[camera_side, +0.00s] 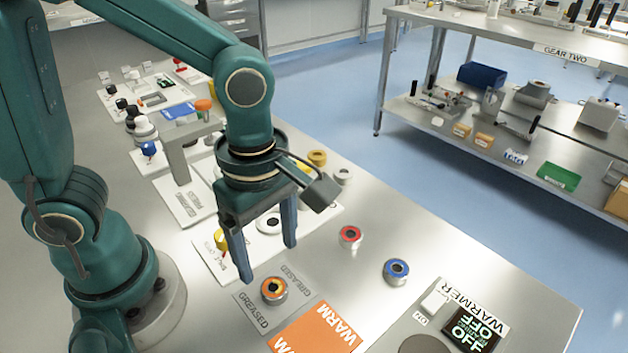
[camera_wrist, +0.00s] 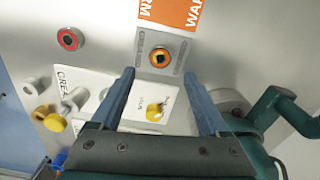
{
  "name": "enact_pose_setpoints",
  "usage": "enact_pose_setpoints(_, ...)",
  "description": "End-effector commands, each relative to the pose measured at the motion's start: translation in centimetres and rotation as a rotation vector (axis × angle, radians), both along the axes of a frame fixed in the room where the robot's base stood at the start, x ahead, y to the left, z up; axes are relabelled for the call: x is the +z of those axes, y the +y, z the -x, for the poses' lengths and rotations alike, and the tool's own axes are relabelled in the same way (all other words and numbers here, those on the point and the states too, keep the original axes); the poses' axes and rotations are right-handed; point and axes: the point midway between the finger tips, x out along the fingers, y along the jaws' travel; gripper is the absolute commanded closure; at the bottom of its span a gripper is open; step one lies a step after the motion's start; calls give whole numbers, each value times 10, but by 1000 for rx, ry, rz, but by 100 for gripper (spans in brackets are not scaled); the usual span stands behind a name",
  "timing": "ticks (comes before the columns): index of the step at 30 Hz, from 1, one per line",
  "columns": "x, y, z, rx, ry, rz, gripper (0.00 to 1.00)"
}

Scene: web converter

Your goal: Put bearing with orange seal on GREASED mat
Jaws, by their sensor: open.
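The bearing with the orange seal (camera_side: 273,290) sits on the grey GREASED mat (camera_side: 252,320). It also shows in the wrist view (camera_wrist: 159,57) on the mat (camera_wrist: 177,68), between the printed words. My gripper (camera_side: 268,262) is open and empty, raised above the bench behind the mat. In the wrist view its blue fingers (camera_wrist: 160,95) are spread wide and the bearing lies ahead of them, apart from both.
An orange WARM mat (camera_side: 318,330) adjoins the GREASED mat. A red-sealed bearing (camera_side: 350,237) and a blue-sealed bearing (camera_side: 396,271) stand on bare bench to the right. A white board with yellow-handled parts (camera_wrist: 154,110) lies below the gripper. A WARMER unit (camera_side: 470,325) is at front right.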

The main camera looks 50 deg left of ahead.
Motion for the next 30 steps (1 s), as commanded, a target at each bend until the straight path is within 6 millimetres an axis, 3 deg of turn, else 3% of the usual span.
enact_pose_setpoints(7,40,-1,-1,0,-5,2,22)
enact_pose_setpoints(17,58,5,0,-85,-26,9,22)
enact_pose_setpoints(20,63,13,0,-241,-76,15,22)
enact_pose_setpoints(30,74,48,6,-1002,-298,-113,22)
